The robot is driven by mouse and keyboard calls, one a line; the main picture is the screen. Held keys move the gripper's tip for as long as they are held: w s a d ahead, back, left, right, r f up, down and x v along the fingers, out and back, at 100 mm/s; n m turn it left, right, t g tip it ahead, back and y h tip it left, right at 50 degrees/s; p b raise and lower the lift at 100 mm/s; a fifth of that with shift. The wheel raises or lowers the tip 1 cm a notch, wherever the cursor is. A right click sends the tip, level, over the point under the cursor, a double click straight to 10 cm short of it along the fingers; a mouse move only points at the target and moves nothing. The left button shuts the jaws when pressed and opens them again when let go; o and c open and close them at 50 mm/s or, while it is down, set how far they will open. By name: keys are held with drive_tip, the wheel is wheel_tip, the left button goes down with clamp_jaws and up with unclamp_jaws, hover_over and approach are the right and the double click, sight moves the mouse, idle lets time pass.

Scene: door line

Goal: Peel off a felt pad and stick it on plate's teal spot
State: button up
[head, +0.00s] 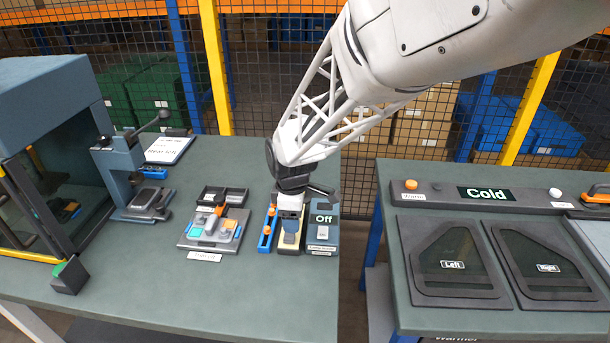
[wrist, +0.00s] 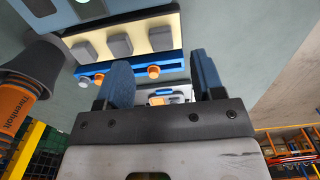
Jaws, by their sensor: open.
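My gripper (head: 289,214) hangs over the cream backing strip (head: 288,249) on the left table. In the wrist view its two blue fingers stand apart with nothing gripped between them; my gripper (wrist: 160,62) is open. Several grey felt pads (wrist: 119,46) sit in a row on the lit cream strip (wrist: 140,28), ahead of the fingertips. In the head view my gripper hides part of the strip. The plate (head: 208,243) lies to the left of it, with a teal spot (head: 196,233) at its left. The wrist view does not show the teal spot.
A blue rail (head: 266,236) with orange knobs lies beside the strip; the rail (wrist: 130,72) also shows between strip and fingers. An "Off" box (head: 324,235) stands close on the right. An orange-handled tool (wrist: 15,110) appears at the wrist view's left.

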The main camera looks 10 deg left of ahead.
sight(294, 236)
drive_tip(key=shift+f, duration=3.35)
clamp_jaws()
drive_tip(key=shift+r, duration=0.3)
drive_tip(key=shift+r, duration=2.85)
drive_tip(key=shift+w+r, duration=0.1)
